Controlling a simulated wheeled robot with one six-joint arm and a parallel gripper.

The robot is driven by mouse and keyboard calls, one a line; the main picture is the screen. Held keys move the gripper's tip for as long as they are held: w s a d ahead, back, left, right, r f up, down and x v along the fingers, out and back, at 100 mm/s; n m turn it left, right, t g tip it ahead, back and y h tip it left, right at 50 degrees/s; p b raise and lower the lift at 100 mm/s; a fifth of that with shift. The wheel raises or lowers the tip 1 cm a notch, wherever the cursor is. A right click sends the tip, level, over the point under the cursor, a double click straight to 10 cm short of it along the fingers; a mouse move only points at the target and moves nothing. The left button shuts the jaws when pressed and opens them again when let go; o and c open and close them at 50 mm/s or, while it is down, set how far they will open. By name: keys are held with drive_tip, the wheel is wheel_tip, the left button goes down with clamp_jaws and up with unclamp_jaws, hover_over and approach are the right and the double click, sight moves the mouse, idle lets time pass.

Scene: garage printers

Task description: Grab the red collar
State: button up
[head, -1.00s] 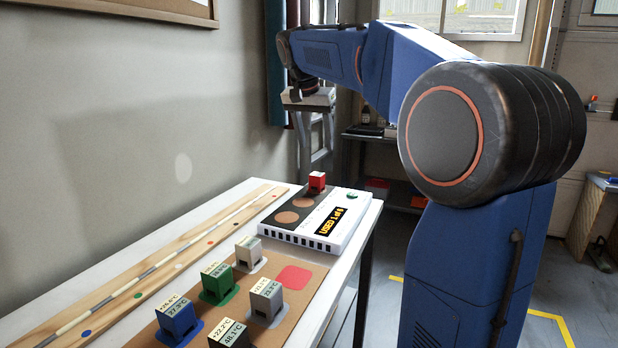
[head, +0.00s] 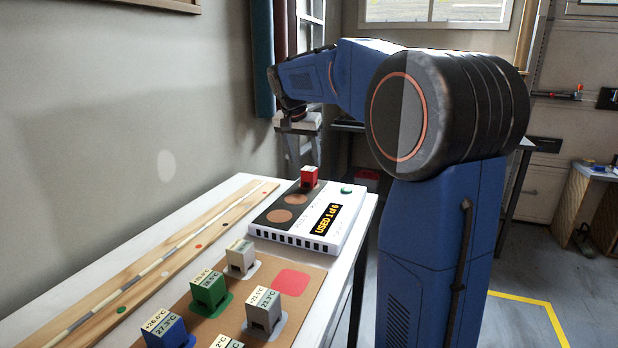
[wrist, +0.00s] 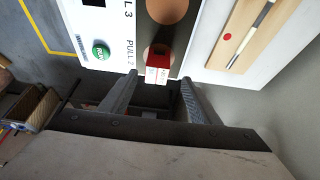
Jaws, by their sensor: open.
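The red collar (head: 309,177) is a small red block standing on the far copper disc of the white device (head: 342,226). In the wrist view the red collar (wrist: 157,62) shows a pale labelled face and lies just beyond the fingertips, between their lines. My gripper (wrist: 162,80) is open and empty, with one finger on each side of the view. In the head view my gripper (head: 298,133) hangs above and behind the far end of the device, apart from the collar.
Blue, green, white and grey collars (head: 211,291) stand on a brown board (head: 310,283) with an empty red patch (head: 291,283). A wooden rack with a long rod (head: 150,269) runs along the wall. The device has a green button (head: 346,189) and a display reading "USED 1 of 6".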

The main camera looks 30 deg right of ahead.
sight(309, 169)
drive_tip(key=shift+d+x, duration=0.2)
drive_tip(key=shift+x, duration=1.45)
drive_tip(key=shift+d+x, duration=0.15)
drive_tip(key=shift+x, duration=1.5)
drive_tip(key=shift+s+r, duration=0.1)
drive_tip(key=shift+r, duration=0.05)
drive_tip(key=c, duration=1.1)
